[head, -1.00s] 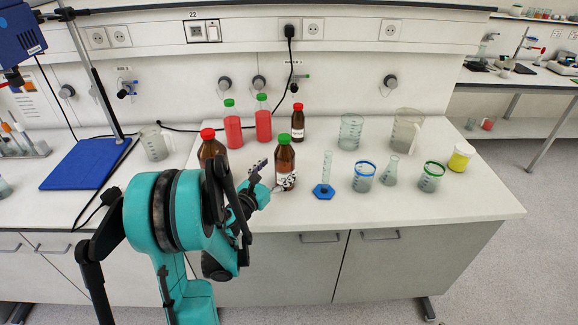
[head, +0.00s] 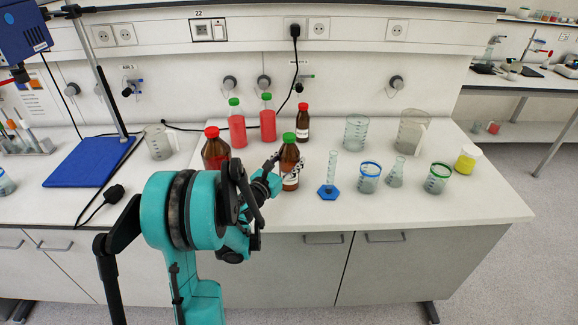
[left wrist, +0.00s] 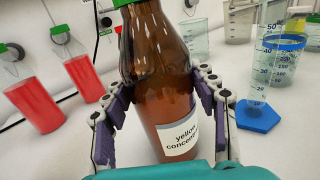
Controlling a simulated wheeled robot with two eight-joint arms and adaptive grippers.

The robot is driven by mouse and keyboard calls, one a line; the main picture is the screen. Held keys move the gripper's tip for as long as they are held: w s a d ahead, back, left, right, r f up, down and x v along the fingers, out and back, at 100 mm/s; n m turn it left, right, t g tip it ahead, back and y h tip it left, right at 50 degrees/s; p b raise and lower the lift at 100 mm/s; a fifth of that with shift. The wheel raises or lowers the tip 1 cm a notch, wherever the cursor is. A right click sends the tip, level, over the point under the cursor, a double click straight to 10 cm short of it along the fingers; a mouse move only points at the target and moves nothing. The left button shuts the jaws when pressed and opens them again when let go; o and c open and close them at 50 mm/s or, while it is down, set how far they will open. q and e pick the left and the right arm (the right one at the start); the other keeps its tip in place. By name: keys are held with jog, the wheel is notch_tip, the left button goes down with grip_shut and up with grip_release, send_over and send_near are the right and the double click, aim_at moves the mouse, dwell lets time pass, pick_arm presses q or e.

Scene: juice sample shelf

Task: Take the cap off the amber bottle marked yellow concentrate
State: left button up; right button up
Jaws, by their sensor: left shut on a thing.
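The amber bottle (head: 289,160) has a green cap (head: 289,137) and stands upright near the front of the bench. In the left wrist view its label (left wrist: 182,137) reads "yellow concentrate". The cap (left wrist: 122,3) is at that view's top edge, mostly cut off, and sits on the bottle's neck. My left gripper (left wrist: 155,88) has one finger on each side of the amber body below the shoulder, shut on it; it also shows in the head view (head: 281,172). I cannot tell whether the base touches the bench. My right gripper is not in view.
A red-capped brown bottle (head: 215,150) stands left, close to my arm. Two red-liquid bottles (head: 237,130) and a small brown bottle (head: 303,126) stand behind. A cylinder with blue base (head: 329,191) and several beakers stand right. The bench front is clear.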

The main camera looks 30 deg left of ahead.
aim_at(289, 136)
pick_arm(q)
notch_tip(289, 136, up, 10)
jog(key=p, duration=0.4)
jog(key=o, duration=0.9)
grip_shut()
